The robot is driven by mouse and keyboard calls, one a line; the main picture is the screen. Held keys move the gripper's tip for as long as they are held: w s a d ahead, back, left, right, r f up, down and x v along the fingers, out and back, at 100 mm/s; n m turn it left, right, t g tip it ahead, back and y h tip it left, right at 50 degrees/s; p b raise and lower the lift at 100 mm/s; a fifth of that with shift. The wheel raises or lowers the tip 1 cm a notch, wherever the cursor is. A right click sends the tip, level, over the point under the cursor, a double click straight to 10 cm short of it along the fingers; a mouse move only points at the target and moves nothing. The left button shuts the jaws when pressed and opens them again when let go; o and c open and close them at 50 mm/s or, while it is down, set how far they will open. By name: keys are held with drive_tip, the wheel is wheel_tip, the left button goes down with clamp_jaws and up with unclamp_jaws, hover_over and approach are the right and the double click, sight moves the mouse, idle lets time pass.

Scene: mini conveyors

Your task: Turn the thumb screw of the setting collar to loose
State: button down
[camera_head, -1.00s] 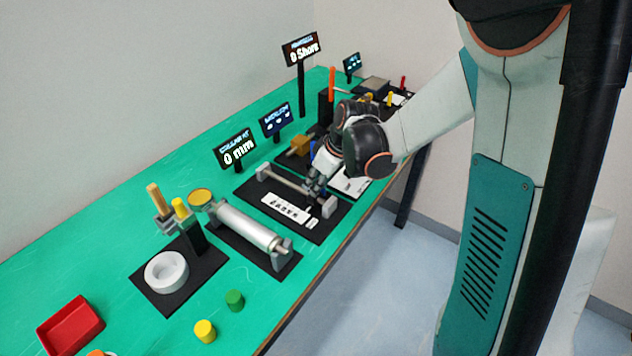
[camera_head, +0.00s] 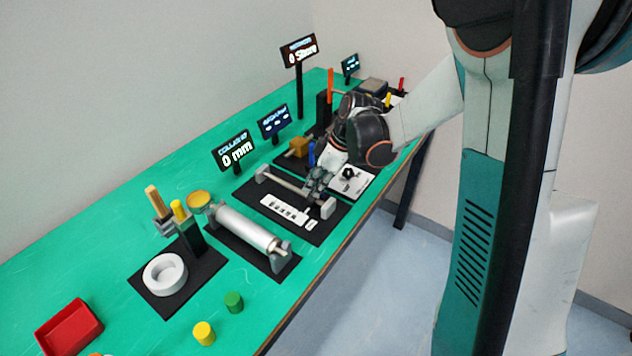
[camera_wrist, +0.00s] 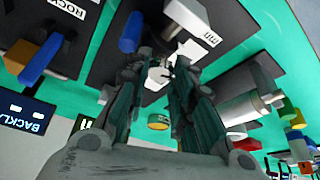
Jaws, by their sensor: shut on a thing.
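The setting collar's rod (camera_head: 287,183) runs between two grey end posts on a black base, with a white scale strip (camera_head: 285,210) in front. My gripper (camera_head: 315,188) is at the rod's right end, beside the near post (camera_head: 328,207), and hides the collar and its thumb screw in the head view. In the wrist view my gripper (camera_wrist: 157,68) has its fingertips closed in around a small pale part that I cannot clearly make out. The collar's display (camera_head: 235,152) reads 0 mm.
A silver cylinder (camera_head: 246,227) on its own black base lies to the left of the collar stand. A blue peg (camera_head: 311,153) and a white plate with a black knob (camera_head: 348,173) are close behind my gripper. Several displays stand at the back.

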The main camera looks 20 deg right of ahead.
drive_tip(key=c, duration=1.4)
unclamp_jaws()
drive_tip(key=v, duration=0.8)
